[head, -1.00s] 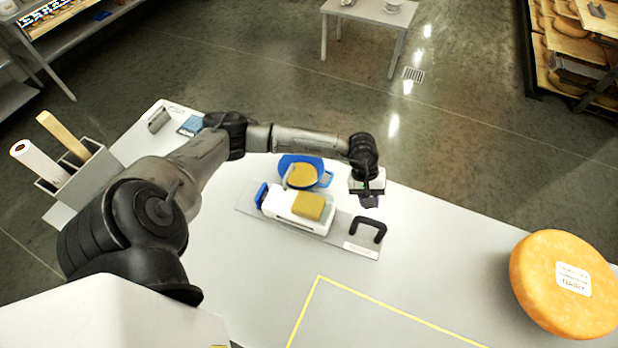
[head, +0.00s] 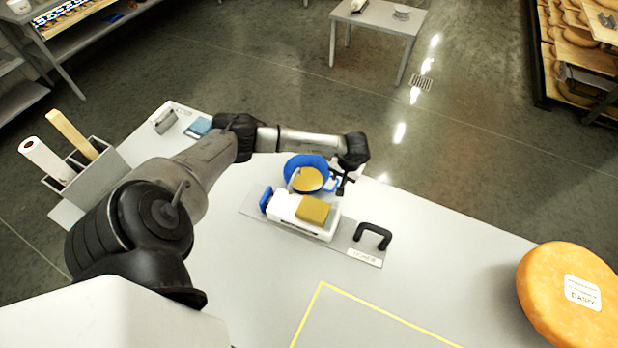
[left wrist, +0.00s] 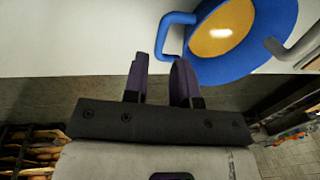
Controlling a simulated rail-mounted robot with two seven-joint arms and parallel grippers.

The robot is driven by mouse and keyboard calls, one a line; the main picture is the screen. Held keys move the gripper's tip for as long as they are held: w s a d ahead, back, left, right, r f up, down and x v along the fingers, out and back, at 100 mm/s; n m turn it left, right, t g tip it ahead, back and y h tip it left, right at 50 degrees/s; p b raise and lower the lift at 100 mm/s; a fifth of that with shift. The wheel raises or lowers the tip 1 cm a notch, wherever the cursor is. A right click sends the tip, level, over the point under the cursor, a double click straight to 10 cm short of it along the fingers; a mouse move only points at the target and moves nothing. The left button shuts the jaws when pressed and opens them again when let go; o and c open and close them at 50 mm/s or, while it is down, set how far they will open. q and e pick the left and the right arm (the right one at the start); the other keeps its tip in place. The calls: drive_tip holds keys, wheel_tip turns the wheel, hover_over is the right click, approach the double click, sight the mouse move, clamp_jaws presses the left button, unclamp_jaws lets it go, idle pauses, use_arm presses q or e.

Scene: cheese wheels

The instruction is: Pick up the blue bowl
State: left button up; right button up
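The blue bowl (head: 306,163) stands on the table behind the slicer board, with something yellow inside. In the left wrist view the bowl (left wrist: 238,62) is at the upper right, and its blue loop handle (left wrist: 168,34) points left. My left gripper (head: 341,188) is just right of the bowl near its handle. In the left wrist view the two fingers of the left gripper (left wrist: 160,75) are apart with nothing between them, their tips short of the handle. My right gripper is in neither view.
A slicer board (head: 258,208) with a yellow cheese block (head: 314,209) and a black handle (head: 374,236) lies in front of the bowl. A big orange cheese wheel (head: 572,296) is at the right.

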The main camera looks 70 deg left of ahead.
sight(336, 185)
use_arm(q)
drive_tip(key=shift+s+a+f+p, duration=0.1)
drive_tip(key=shift+a+f+p, duration=0.1)
drive_tip(key=shift+f, duration=0.7)
drive_tip(key=shift+s+a+f+p, duration=0.15)
drive_tip(key=shift+f+p, duration=0.1)
drive_tip(key=shift+f, duration=0.6)
drive_tip(key=shift+s+a+f+p, duration=0.1)
drive_tip(key=shift+a+f+p, duration=0.1)
drive_tip(key=shift+f, duration=0.7)
drive_tip(key=shift+c, duration=0.4)
clamp_jaws()
